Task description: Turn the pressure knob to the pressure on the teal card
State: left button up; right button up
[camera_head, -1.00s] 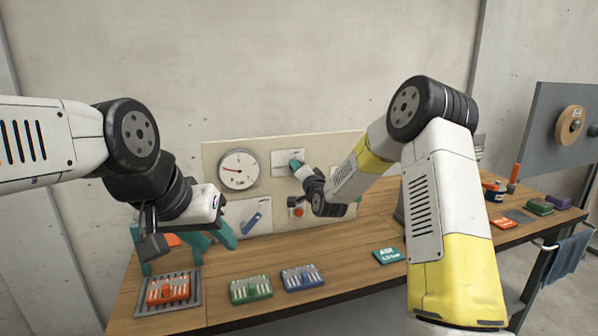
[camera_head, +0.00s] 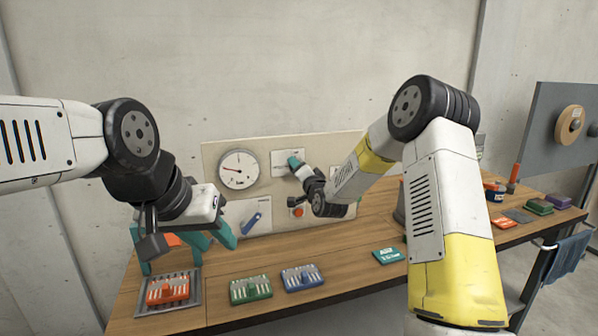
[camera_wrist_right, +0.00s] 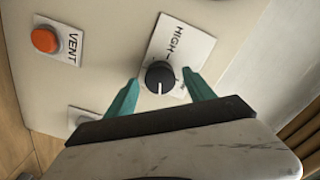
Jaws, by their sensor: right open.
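The black pressure knob (camera_wrist_right: 160,77) sits on a white label marked HIGH in the right wrist view. Its white pointer line shows on its face. My right gripper (camera_wrist_right: 161,92) is open, with one teal finger on each side of the knob and a gap showing on both sides. In the head view my right gripper (camera_head: 297,163) is at the panel and hides the knob. The round white gauge (camera_head: 239,169) has a needle; its numbers are too small to read. The teal card (camera_head: 388,255) lies on the table; its print is unclear. My left gripper (camera_head: 187,250) is open and empty above the table's left side.
An orange VENT button (camera_wrist_right: 45,39) is beside the knob's label. An orange block on a grey tray (camera_head: 195,300), a green block (camera_head: 250,290) and a blue block (camera_head: 302,278) lie along the front. A blue lever (camera_head: 253,222) is on the panel (camera_head: 215,150).

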jog(key=v, duration=0.7)
jog(key=shift+s, duration=0.25)
jog(key=shift+d+r, duration=0.1)
jog(key=shift+r, duration=0.05)
jog(key=s+d+r+n+g+h, duration=0.2)
jog(key=s+d+r+n+g, duration=0.15)
jog(key=s, duration=0.45)
jog(key=s+d+r+n+g+h, duration=0.1)
jog(key=s+d+r+n+g, duration=0.2)
jog(key=s, duration=0.6)
jog(key=s+d+g, duration=0.2)
jog(key=s, duration=0.9)
jog(key=s+d+n+g, duration=0.1)
jog(key=s+d+g, duration=0.1)
jog(key=s, duration=0.9)
jog(key=shift+s+d+f, duration=0.2)
jog(key=shift+d+f, duration=0.25)
jog(key=shift+d, duration=0.05)
pick_arm(q)
jog(key=shift+o, duration=0.2)
pick_arm(e)
jog(key=shift+n+g, duration=0.25)
